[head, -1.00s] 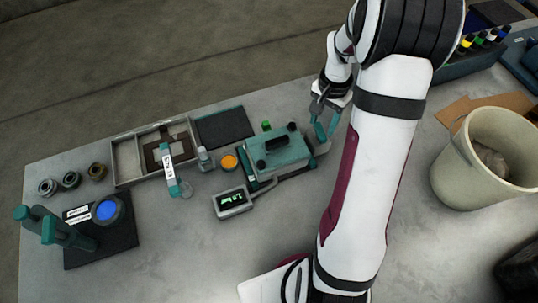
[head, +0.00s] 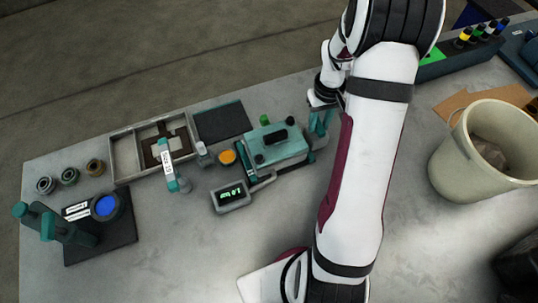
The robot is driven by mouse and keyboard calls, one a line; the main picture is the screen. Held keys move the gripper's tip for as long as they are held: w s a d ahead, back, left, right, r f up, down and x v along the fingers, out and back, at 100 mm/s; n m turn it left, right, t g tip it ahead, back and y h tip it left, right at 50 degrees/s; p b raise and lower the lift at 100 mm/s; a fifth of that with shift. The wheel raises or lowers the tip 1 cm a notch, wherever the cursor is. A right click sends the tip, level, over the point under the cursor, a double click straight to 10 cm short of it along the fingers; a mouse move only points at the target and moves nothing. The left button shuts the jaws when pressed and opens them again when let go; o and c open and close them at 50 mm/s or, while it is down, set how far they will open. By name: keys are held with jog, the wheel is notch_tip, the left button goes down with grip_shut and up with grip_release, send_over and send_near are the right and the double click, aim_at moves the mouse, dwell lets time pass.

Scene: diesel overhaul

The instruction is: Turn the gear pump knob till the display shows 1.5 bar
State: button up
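The teal gear pump box (head: 283,152) sits on the bench, with a black bar-shaped part (head: 276,137) and small dark round parts on top. I cannot tell for sure which part is the knob. A small grey display unit (head: 231,196) lies in front of it, joined by a grey arm. Its lit green digits are too small to read surely. My gripper (head: 319,122) points down at the pump's right end, close beside it. Its teal fingers are partly hidden by the arm, so I cannot tell whether they hold or touch anything.
An orange round cap (head: 227,157) and small bottles stand left of the pump. A sectioned tray (head: 124,158) and a dark mat (head: 222,122) lie behind. A beige bin (head: 484,150) stands at right. The bench front, below the display, is clear.

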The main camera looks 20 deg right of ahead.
grip_shut()
jog(key=m, duration=0.9)
jog(key=m, duration=0.2)
jog(key=shift+m, duration=0.4)
jog(key=shift+o, duration=1.9)
grip_release()
